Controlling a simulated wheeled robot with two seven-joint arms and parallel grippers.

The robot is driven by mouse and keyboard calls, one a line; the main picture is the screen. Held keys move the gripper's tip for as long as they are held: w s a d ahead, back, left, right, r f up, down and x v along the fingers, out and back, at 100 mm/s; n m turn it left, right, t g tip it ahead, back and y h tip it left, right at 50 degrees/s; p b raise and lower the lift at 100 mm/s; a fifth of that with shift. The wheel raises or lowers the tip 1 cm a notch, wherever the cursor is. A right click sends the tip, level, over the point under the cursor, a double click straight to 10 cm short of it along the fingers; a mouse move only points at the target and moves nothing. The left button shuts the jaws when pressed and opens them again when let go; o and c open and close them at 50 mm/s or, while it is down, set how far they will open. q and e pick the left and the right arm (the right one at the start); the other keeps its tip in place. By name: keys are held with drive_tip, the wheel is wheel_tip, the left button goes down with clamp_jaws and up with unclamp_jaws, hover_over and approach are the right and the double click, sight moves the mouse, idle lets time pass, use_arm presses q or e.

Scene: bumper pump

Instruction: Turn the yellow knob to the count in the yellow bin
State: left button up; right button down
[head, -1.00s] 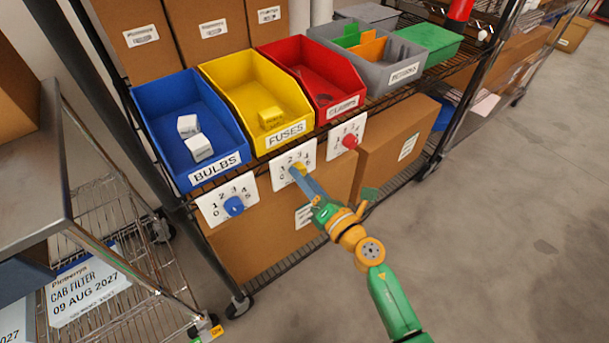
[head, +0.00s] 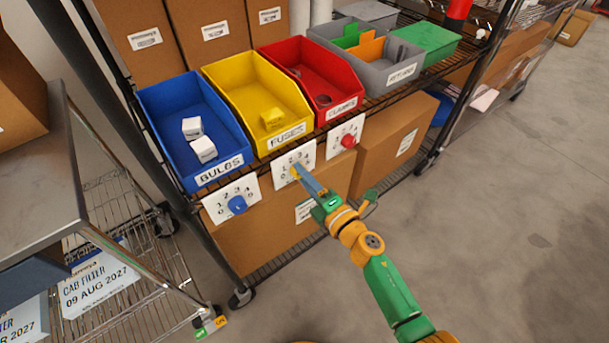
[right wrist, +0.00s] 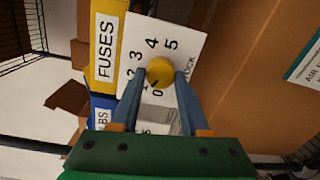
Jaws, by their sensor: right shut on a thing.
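The yellow bin (head: 262,82), labelled FUSES, stands on the shelf with one small yellow box (head: 273,119) visible near its front. Below it, a white dial card numbered from 0 to 5 (head: 305,155) carries the yellow knob (right wrist: 160,71). My right gripper (right wrist: 160,78) is shut on the yellow knob, with a blue-grey finger on either side. In the right wrist view a small dark mark on the knob sits on its lower left, towards the 0. In the head view the fingers mostly cover the knob. My left gripper is not in view.
The blue bin (head: 180,98) holds two white boxes, with a blue knob (head: 237,204) below. The red bin (head: 300,62) has a red knob (head: 348,141) below. A grey bin (head: 375,72) stands right of it. Cardboard boxes fill the lower shelf. Open floor lies right.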

idle(0.4)
drive_tip(key=shift+c, duration=2)
unclamp_jaws()
drive_tip(key=v, duration=0.7)
drive_tip(key=shift+p, duration=0.4)
drive_tip(key=shift+d, duration=0.1)
drive_tip(key=s+d+f+m+g+h+p, duration=0.35)
drive_tip(key=s+d+f+m, duration=0.2)
drive_tip(key=f+m, duration=0.35)
drive_tip(key=s+d+f+m+g+h+p, duration=0.3)
drive_tip(key=s+d+f+m+h, duration=0.3)
drive_tip(key=f, duration=0.4)
drive_tip(key=s+d+f+m+g+p, duration=0.1)
drive_tip(key=s+f+m+g, duration=0.2)
drive_tip(key=s, duration=0.8)
drive_tip(key=s+d+f+m+g+p, duration=0.1)
drive_tip(key=s+d+f+m+g, duration=0.1)
drive_tip(key=s+m, duration=0.4)
drive_tip(key=s+f+g, duration=0.1)
drive_tip(key=s+g, duration=0.1)
drive_tip(key=s, duration=0.3)
drive_tip(key=shift+s+f+p, duration=0.2)
drive_tip(key=shift+s+p, duration=0.05)
drive_tip(key=shift+p, duration=0.15)
